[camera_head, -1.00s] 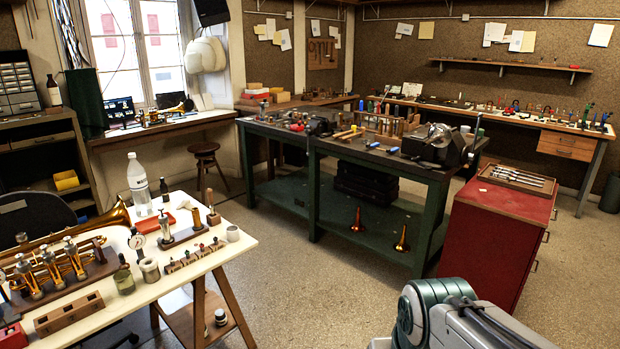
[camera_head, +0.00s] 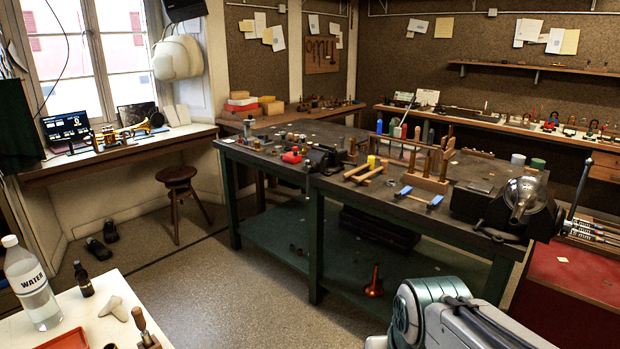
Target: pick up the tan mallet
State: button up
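The green-framed workbench (camera_head: 470,216) with a dark top stands in the middle. Two tan wooden pieces with bar-like shapes (camera_head: 371,173) lie side by side near its front edge, beside a small yellow item. They look like mallets or wooden handles, but they are too small for me to tell which is the tan mallet. Part of my arm shows at the bottom right, in front of the bench. My gripper is out of view.
A wooden rack (camera_head: 429,182) and a large vise (camera_head: 512,205) stand on the bench to the right. A red cabinet (camera_head: 570,290) is at the right. A white table (camera_head: 95,318) with a water bottle (camera_head: 31,284) is at the lower left. A stool (camera_head: 178,181) stands left of the bench. Floor between is clear.

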aim_at(382, 169)
jog(key=i, duration=3)
jog(key=z, duration=1.45)
